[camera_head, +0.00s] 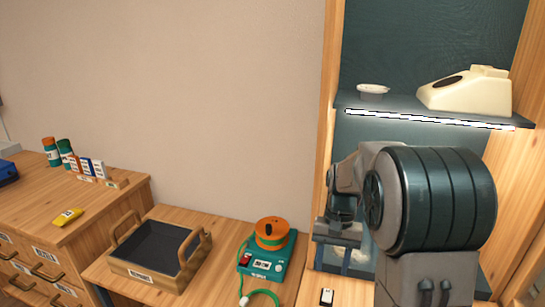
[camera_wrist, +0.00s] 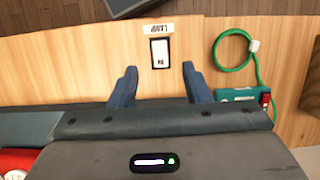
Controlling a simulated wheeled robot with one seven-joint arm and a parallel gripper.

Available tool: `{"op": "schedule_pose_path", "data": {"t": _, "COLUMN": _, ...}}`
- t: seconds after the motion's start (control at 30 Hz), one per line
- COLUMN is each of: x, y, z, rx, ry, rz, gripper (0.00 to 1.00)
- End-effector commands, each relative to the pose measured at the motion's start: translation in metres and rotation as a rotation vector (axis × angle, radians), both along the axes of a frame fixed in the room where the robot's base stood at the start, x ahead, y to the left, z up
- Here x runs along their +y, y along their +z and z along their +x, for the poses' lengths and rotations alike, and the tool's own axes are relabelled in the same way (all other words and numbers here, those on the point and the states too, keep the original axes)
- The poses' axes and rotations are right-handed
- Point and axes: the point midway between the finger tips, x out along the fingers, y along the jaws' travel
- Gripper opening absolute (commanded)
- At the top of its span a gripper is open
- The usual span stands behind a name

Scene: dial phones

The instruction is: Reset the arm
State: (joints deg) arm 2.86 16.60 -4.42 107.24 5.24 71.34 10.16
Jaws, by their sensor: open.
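My arm rises at the right of the head view, in front of the tall cabinet, bent with its end low over the counter. My gripper (camera_wrist: 160,78) shows in the wrist view with its two dark blue fingers spread apart and nothing between them. A small white switch plate (camera_wrist: 160,53) with a "LAMP" label lies on the wooden counter ahead of the fingertips. It also shows at the bottom of the head view (camera_head: 326,297). In the head view my arm hides part of the cabinet's lower space.
A cream phone (camera_head: 462,95) and a small white dish (camera_head: 373,89) sit on the lit shelf (camera_head: 400,108). A teal device (camera_head: 268,268) with an orange top and green cable stands left of my arm. A wooden tray (camera_head: 137,274) and a yellow item (camera_head: 67,217) are farther left.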

Motion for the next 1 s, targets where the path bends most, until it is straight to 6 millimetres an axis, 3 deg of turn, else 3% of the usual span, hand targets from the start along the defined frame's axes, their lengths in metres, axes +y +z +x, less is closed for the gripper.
{"op": "schedule_pose_path", "data": {"t": 0.2, "x": 0.011, "y": 0.045, "z": -0.038, "rx": -0.121, "ry": 0.069, "rz": -0.012, "gripper": 0.44}}
{"op": "schedule_pose_path", "data": {"t": 0.5, "x": 0.025, "y": 0.089, "z": -0.104, "rx": -0.320, "ry": 0.193, "rz": -0.048, "gripper": 0.44}}
{"op": "schedule_pose_path", "data": {"t": 0.8, "x": 0.032, "y": 0.103, "z": -0.157, "rx": -0.476, "ry": 0.295, "rz": -0.088, "gripper": 0.44}}
{"op": "schedule_pose_path", "data": {"t": 1.0, "x": 0.033, "y": 0.102, "z": -0.167, "rx": -0.511, "ry": 0.319, "rz": -0.099, "gripper": 0.44}}
